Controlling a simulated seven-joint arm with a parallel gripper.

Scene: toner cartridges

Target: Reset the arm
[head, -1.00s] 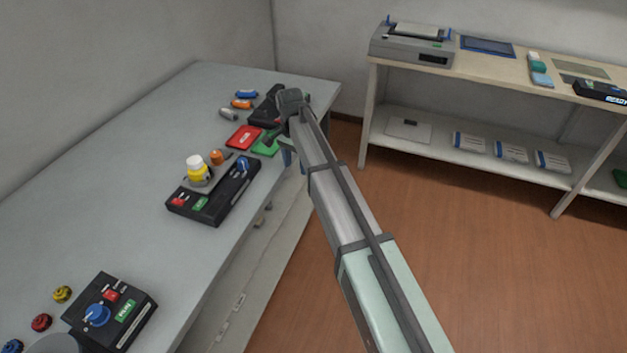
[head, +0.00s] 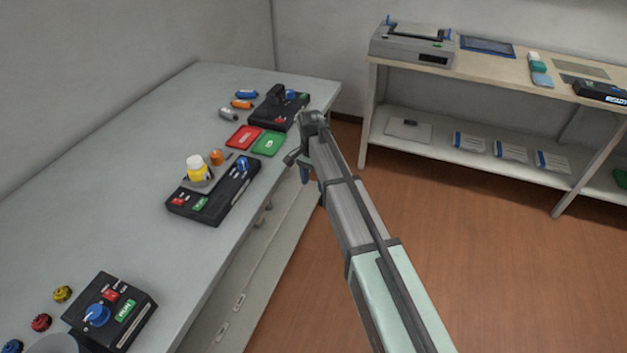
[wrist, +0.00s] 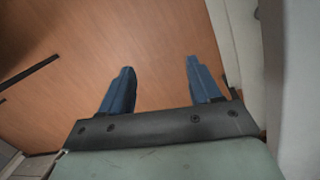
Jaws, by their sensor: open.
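My gripper (wrist: 159,88) is open and empty in the wrist view, its two blue fingers apart above the wooden floor (wrist: 160,40). In the head view my arm reaches up from the lower right. Its wrist end is beside the right edge of the grey table (head: 110,150), near the red and green pads. A blue finger shows just below the wrist in the head view; the fingertips are mostly hidden there by the arm.
On the table are a far black device (head: 279,108), a red pad (head: 243,136), a green pad (head: 268,144), a middle black device (head: 213,205) with a yellow bottle (head: 198,170), and a near control box (head: 110,310). A shelf (head: 470,70) with a printer (head: 410,45) stands beyond open floor.

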